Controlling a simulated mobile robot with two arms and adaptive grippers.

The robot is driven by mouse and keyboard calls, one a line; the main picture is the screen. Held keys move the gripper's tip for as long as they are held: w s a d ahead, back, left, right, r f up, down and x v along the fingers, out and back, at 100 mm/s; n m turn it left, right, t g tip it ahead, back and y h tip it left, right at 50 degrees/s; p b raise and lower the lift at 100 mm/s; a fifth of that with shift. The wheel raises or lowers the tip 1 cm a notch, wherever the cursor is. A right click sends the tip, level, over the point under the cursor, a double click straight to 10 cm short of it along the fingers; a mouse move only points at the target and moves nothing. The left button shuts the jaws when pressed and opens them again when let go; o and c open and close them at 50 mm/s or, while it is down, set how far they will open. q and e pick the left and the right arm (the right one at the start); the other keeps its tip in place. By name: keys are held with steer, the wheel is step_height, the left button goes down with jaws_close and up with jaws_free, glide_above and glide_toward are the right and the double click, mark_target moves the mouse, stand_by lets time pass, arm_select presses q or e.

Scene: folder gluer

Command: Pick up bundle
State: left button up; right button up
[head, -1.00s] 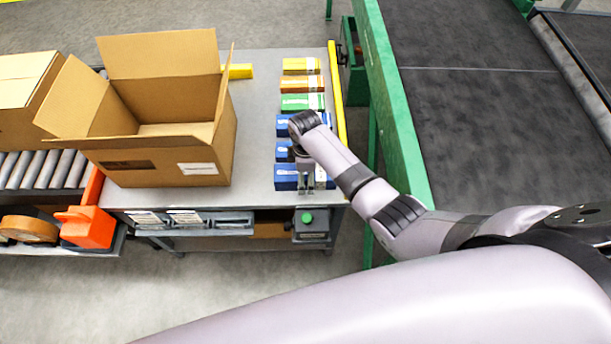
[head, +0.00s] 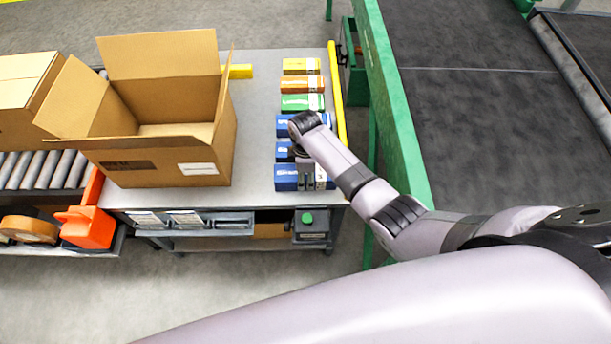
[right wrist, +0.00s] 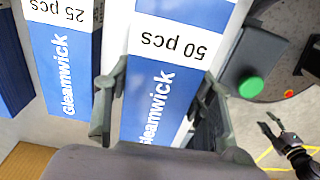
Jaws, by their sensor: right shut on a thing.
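The blue bundle (head: 286,177) lies at the near end of a row of coloured bundles on the grey table. In the right wrist view the bundle (right wrist: 168,60) is marked "Gleamwick" and "50 pcs". My right gripper (head: 305,182) reaches down over it, and its fingers (right wrist: 163,92) are shut on its two sides. The bundle looks level and still at table height; its underside is hidden. My left gripper (right wrist: 270,124) shows small at the right edge of the right wrist view, with its fingers apart and nothing between them.
Blue bundles (head: 284,151), a green one (head: 298,102), an orange one (head: 300,84) and a yellow one (head: 300,65) lie behind. An open carton (head: 165,165) stands to the left, with clear table between. A yellow rail (head: 336,90) and green conveyor frame (head: 395,110) border the right.

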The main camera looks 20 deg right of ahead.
steer(key=shift+c, duration=1.3)
